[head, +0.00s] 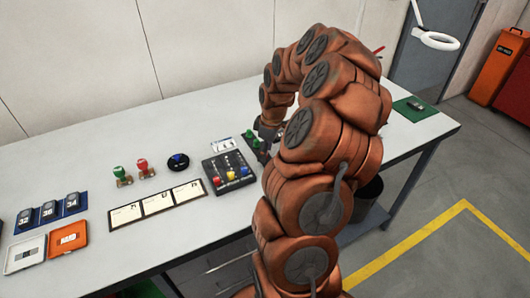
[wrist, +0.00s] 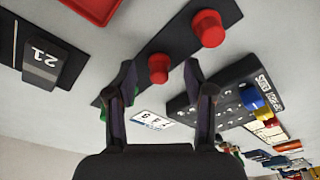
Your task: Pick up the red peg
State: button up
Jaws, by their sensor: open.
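In the wrist view, two red pegs stand on a long dark strip: a smaller one (wrist: 159,68) and a larger-looking one (wrist: 208,28) farther up and right. My gripper (wrist: 160,76) is open and empty. The smaller-looking red peg shows between its fingertips; I cannot tell whether it is within their reach. Green pegs sit on the lower part of the same strip, partly behind the left finger. In the head view, my gripper (head: 267,134) is at the strip by the green pegs (head: 249,133), and my arm hides the red pegs.
A black panel (head: 229,172) with red, yellow and blue knobs stands close to my gripper; it also shows in the wrist view (wrist: 226,110). A dark numbered block (wrist: 42,62) and a red tray (wrist: 96,8) lie near the strip. A white card row (head: 157,203) lies left.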

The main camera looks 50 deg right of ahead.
jog(key=c, duration=1)
jog(key=shift+o, duration=0.2)
